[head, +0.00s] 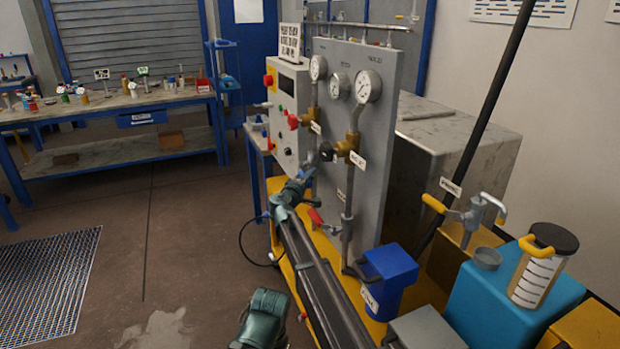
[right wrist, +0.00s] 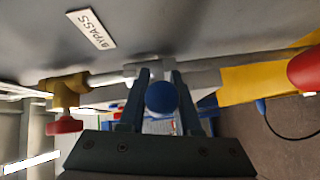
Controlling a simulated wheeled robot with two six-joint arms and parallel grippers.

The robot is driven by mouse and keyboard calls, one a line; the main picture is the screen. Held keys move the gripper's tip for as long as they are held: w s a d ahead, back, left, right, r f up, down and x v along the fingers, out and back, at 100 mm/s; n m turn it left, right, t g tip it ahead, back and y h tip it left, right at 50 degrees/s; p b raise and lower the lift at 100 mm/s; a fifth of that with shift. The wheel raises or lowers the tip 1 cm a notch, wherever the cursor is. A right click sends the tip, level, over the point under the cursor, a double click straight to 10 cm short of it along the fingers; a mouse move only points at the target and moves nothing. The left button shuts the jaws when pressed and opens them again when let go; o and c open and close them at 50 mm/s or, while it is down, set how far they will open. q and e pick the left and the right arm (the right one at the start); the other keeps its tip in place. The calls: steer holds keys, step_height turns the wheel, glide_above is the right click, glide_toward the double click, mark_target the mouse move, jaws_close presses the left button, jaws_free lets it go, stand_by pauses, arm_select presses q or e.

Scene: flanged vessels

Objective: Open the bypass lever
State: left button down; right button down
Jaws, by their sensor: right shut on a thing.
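My right gripper (head: 308,172) reaches up to the grey panel from below, at pipe height. In the right wrist view its two fingers (right wrist: 160,92) stand on either side of a round blue grip (right wrist: 160,97), seen end-on, and are shut on it. I take this grip to be the bypass lever's handle. A BYPASS label (right wrist: 91,29) is on the panel to its upper left. A pipe (right wrist: 215,66) runs across behind the fingers. The lever's shaft and pivot are hidden by the grip and gripper.
A red lever (head: 315,216) sits just below my right gripper. In the right wrist view a brass valve with a red handle (right wrist: 64,125) is at left. Gauges (head: 368,86) top the panel. A blue box (head: 391,276) stands right of my arm. Open floor (head: 190,230) lies left.

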steer(key=f+m+b, duration=0.1)
steer(key=b, duration=0.1)
steer(key=m+t+h+b, duration=0.1)
steer(key=b, duration=0.2)
steer(key=shift+w+a+f+t+b, duration=0.2)
steer(key=shift+f+t+b, duration=0.1)
steer(key=shift+f+b, duration=0.1)
steer(key=c, duration=0.6)
jaws_free()
